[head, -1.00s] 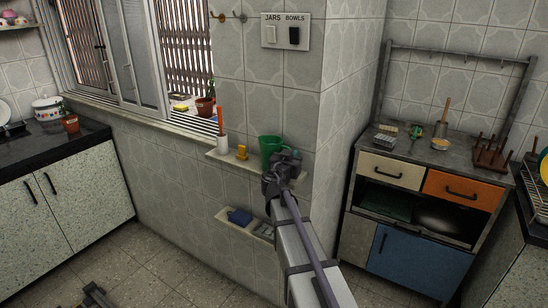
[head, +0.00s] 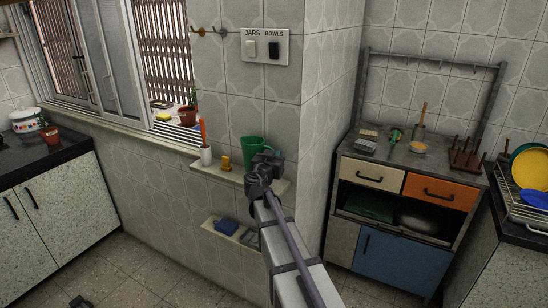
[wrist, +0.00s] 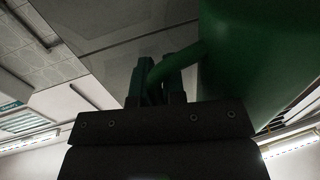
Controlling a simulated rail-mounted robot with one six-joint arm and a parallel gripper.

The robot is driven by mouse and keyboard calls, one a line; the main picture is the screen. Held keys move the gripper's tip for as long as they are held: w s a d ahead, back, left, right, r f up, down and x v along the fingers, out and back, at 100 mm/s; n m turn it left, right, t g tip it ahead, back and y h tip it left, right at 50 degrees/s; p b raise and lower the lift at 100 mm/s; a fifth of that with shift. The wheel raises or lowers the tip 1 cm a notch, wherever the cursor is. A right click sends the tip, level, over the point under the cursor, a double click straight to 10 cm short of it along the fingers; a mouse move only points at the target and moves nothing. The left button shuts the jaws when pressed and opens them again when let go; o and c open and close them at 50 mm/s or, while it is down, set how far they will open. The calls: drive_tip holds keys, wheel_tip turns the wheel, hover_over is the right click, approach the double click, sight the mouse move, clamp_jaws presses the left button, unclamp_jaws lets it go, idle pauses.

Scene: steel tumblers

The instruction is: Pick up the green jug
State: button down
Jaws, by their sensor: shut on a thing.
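The green jug (head: 252,147) is above the right end of the upper wall shelf (head: 216,171) in the head view. It looks upright and a little raised off the shelf, though my gripper partly hides its base. My gripper (head: 267,158) is at the jug's right side. In the wrist view the jug's body (wrist: 262,50) fills the upper right, and its curved handle (wrist: 182,60) runs between my fingers (wrist: 160,84). My gripper is shut on the handle.
A lower shelf (head: 248,240) holds a blue item (head: 227,225). A tiled wall corner is close to the right.

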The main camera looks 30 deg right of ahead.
drive_tip(key=s+a+r+p, duration=0.1)
drive_tip(key=s+a, duration=0.4)
drive_tip(key=a, duration=0.3)
drive_tip(key=s+a+r+p, duration=0.1)
drive_tip(key=s+a+r, duration=0.1)
drive_tip(key=s+a, duration=0.4)
drive_tip(key=shift+s+a, duration=0.15)
drive_tip(key=shift+a, duration=0.85)
drive_tip(key=shift+f, duration=0.15)
idle(0.4)
